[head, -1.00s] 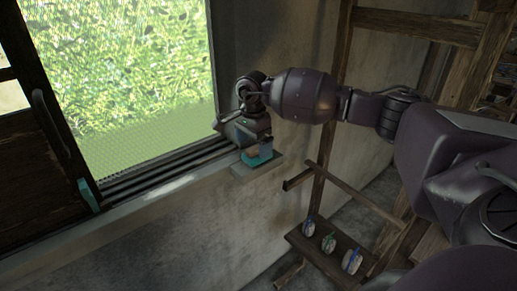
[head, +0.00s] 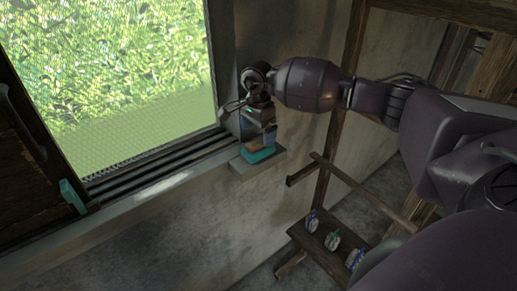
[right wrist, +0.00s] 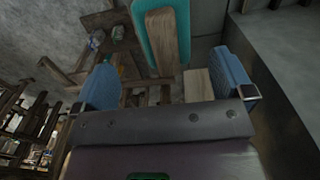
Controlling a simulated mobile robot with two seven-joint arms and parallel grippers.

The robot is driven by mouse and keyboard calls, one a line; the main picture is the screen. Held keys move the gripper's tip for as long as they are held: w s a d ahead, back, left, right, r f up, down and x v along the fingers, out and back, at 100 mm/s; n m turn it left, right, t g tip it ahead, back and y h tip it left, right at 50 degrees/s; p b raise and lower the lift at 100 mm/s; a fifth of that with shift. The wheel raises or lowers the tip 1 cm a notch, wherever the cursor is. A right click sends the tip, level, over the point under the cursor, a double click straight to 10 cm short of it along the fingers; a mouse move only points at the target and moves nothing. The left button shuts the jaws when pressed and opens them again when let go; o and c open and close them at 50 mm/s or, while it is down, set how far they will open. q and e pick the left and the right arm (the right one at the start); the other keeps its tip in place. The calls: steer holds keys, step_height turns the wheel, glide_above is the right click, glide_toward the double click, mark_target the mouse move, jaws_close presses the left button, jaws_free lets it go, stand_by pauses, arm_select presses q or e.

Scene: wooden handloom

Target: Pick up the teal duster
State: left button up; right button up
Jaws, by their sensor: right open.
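The teal duster (head: 260,156) is a small block with a teal body and a wooden top. It lies on a small grey ledge (head: 243,169) by the right end of the window sill. My right gripper (head: 263,138) is above it, pointing down and open. In the right wrist view the duster (right wrist: 150,30) shows as a teal and wooden strip at the top, between the two blue fingers of the gripper (right wrist: 166,80). I cannot tell whether either finger touches it. My left gripper is not in view.
A teal piece (head: 73,196) sits at the left of the sill, by the dark wooden window frame. A wooden stand (head: 318,240) with several small blue, green and white items stands lower right. The window opening (head: 120,70) is behind the gripper's left.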

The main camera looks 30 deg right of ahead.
mark_target(258, 141)
steer(key=shift+w+d+f+b, duration=0.15)
steer(key=shift+f+b, duration=0.2)
steer(key=shift+f, duration=1.45)
steer(key=shift+w+d+f+b, duration=0.15)
steer(key=shift+f+b, duration=0.2)
steer(key=shift+f, duration=1.4)
steer(key=shift+r, duration=0.1)
steer(key=c, duration=1)
